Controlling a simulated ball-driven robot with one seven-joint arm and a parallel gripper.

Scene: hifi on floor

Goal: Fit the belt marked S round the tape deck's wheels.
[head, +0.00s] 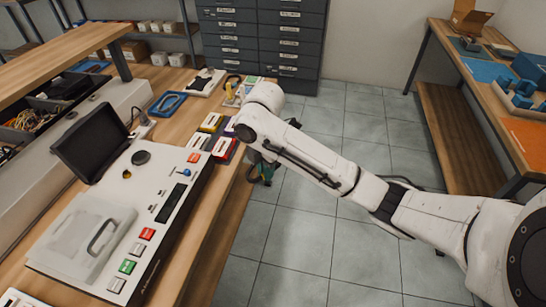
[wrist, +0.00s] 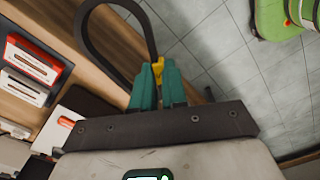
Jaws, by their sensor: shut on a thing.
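My gripper (wrist: 158,88) has teal fingers shut on a dark belt (wrist: 92,45), with a yellow tab (wrist: 157,68) between the fingertips. The belt hangs in an open loop ahead of the fingers; no S mark can be read on it. In the head view my gripper (head: 262,172) is beside the workbench's right edge, over the floor, and its belt is hard to make out. The cream tape deck (head: 150,200) lies on the bench to the left, apart from my gripper. A dark wheel (head: 141,157) and a small brass-coloured one (head: 127,173) show on its top.
A blue tray (head: 168,103) holding a loop lies behind the deck.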

